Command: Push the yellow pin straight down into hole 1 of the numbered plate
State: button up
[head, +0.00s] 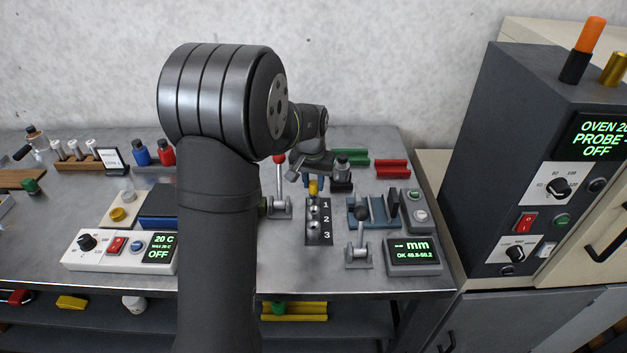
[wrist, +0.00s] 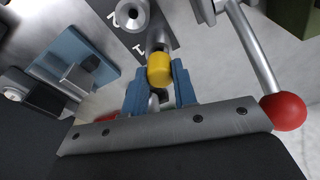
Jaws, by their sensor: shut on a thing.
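The yellow pin (head: 313,187) is upright at the back end of the dark numbered plate (head: 326,237), close to the hole marked 1. My gripper (head: 314,180) is shut on the pin from above. In the wrist view, the blue fingers of my gripper (wrist: 160,84) stand on either side of the pin's yellow head (wrist: 160,70). A metal collar shows just beyond the head, beside the number 1 on the plate (wrist: 150,22). The pin's lower end is hidden, so how deep it sits cannot be told. The holes at 2 and 3 hold no yellow pin.
A red-knobbed lever (head: 280,180) stands close to the left of the plate; its red knob (wrist: 284,111) is near my gripper. A blue cradle (head: 375,210), a grey lever (head: 360,245) and a gauge display (head: 412,252) stand to the right.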

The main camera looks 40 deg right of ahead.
aim_at(314, 183)
jog(key=shift+f, duration=0.6)
jog(key=o, duration=1.6)
jog(key=shift+r, duration=3.75)
jog(key=shift+f, duration=0.15)
jog(key=shift+f, duration=3.6)
jog(key=shift+r, duration=0.1)
